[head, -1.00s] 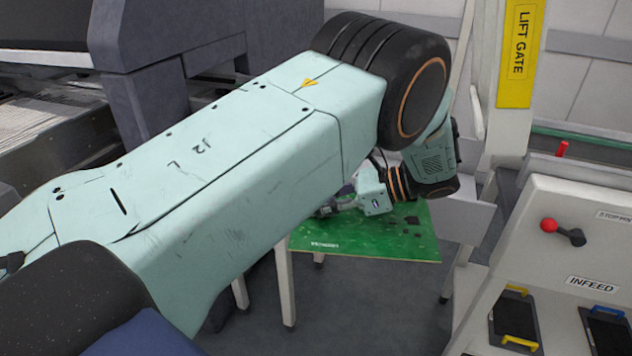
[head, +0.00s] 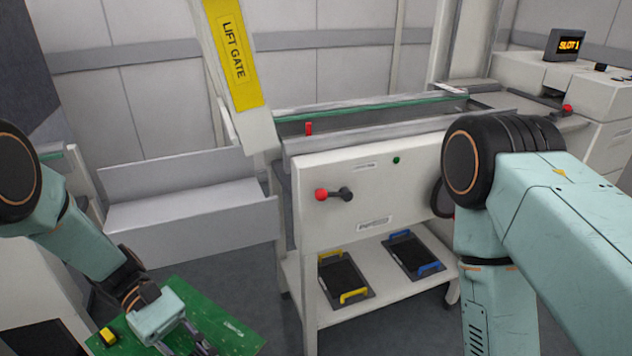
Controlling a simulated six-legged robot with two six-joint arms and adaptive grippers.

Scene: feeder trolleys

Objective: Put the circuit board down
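The green circuit board (head: 222,318) is in the head view at the bottom left, roughly flat, its near part cut off by the frame edge. A small yellow part (head: 107,337) is at its left corner. My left gripper (head: 198,342) is at the board, its fingers low over the green surface, and seems shut on it. The exact grip is hidden by the gripper body and the frame edge. No support shows under the board; dark floor shows beyond its edge. My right arm comes in from the right and bends down; its gripper is out of view.
A grey trough (head: 190,240) stands left, beside the yellow LIFT GATE sign (head: 233,50). A SLOT 1 display (head: 567,45) is upper right.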

